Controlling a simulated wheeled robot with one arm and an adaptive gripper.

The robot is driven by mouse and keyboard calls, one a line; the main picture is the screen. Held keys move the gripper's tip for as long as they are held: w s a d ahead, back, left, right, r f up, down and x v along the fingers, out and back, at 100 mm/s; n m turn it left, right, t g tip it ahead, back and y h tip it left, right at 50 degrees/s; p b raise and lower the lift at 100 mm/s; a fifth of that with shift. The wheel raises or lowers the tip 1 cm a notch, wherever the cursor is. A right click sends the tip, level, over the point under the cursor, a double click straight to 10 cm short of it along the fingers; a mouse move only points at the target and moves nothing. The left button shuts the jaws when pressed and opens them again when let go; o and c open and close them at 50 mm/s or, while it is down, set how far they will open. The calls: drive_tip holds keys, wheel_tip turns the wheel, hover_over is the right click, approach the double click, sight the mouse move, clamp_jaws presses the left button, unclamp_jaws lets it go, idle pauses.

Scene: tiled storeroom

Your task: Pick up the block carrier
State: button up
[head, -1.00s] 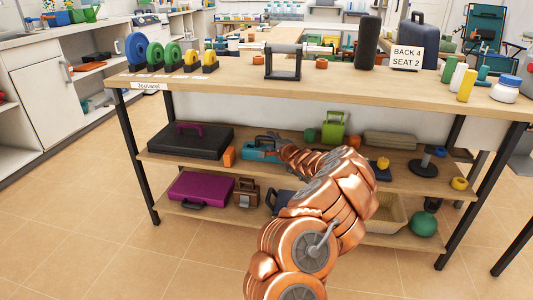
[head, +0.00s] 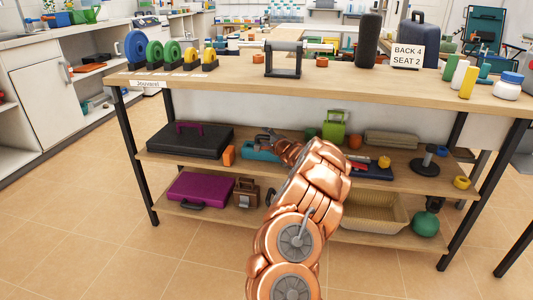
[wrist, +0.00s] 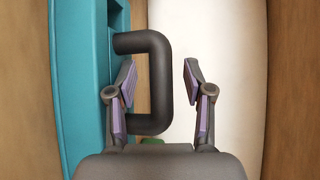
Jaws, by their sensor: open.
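The block carrier appears to be the teal case (head: 258,154) with a dark handle on the middle shelf, partly hidden by my arm and gripper in the head view. In the wrist view, the teal body (wrist: 82,90) fills the left side, and its dark D-shaped handle (wrist: 160,85) sticks out to the right. My gripper (wrist: 160,68) is open, with the outer bar of the handle between its two fingers. The left finger overlaps the handle's opening; the right finger is apart from the bar. I see no grip on it.
A black case (head: 184,142) and an orange block (head: 228,156) stand left of the carrier. A green carrier (head: 333,127) stands behind to the right. The worktop (head: 330,78) is above. The bottom shelf holds a purple case (head: 200,188) and a wicker basket (head: 372,214).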

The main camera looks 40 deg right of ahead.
clamp_jaws()
idle(0.5)
idle(0.3)
